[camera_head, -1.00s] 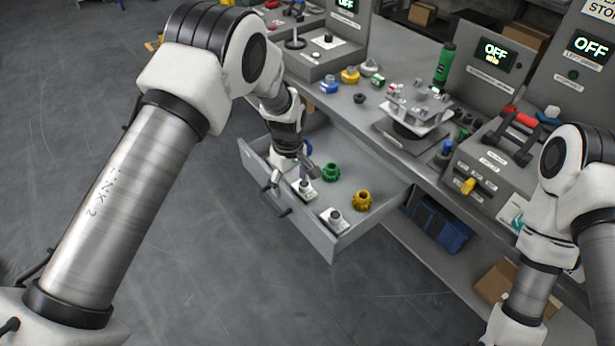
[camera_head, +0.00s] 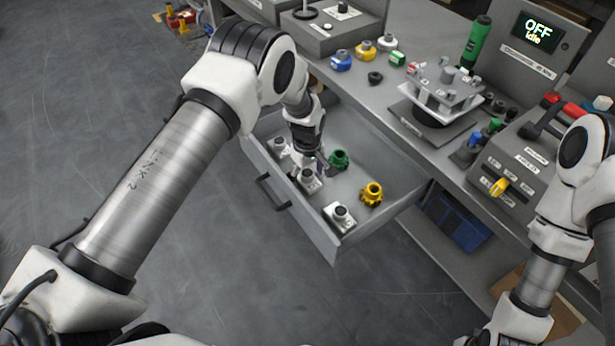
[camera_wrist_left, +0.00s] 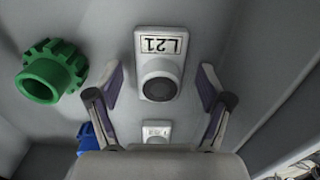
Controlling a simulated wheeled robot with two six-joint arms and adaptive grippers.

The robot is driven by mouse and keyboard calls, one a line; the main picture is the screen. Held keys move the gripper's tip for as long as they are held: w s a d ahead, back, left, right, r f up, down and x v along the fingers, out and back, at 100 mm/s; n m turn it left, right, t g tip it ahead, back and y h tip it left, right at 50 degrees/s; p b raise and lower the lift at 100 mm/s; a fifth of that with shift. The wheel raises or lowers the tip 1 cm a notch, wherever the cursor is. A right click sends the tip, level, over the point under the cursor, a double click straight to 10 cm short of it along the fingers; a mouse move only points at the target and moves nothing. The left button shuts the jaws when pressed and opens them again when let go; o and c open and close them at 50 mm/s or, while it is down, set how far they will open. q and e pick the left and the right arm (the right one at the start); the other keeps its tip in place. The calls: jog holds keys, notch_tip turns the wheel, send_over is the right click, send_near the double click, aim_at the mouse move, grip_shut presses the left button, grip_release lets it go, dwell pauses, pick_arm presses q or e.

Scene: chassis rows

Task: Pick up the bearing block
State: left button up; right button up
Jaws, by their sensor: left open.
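Several white bearing blocks with dark round centres sit in the open drawer. The middle bearing block (camera_head: 309,180) is at my left gripper (camera_head: 318,168). In the left wrist view a bearing block labelled L21 (camera_wrist_left: 161,66) stands between and just beyond the fingers of my left gripper (camera_wrist_left: 158,90), which are open and apart from it. Another bearing block (camera_wrist_left: 157,131) shows partly below it. The front bearing block (camera_head: 340,217) sits at the drawer's near corner, and one more (camera_head: 280,145) is at the left. My right gripper is out of view.
A green gear (camera_head: 338,159) and a yellow gear (camera_head: 372,194) lie in the drawer (camera_head: 322,243) beside the blocks. A blue part (camera_wrist_left: 88,137) is partly hidden. The bench above holds a fixture (camera_head: 440,95) and small parts.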

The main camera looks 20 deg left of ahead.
pick_arm(q)
grip_shut()
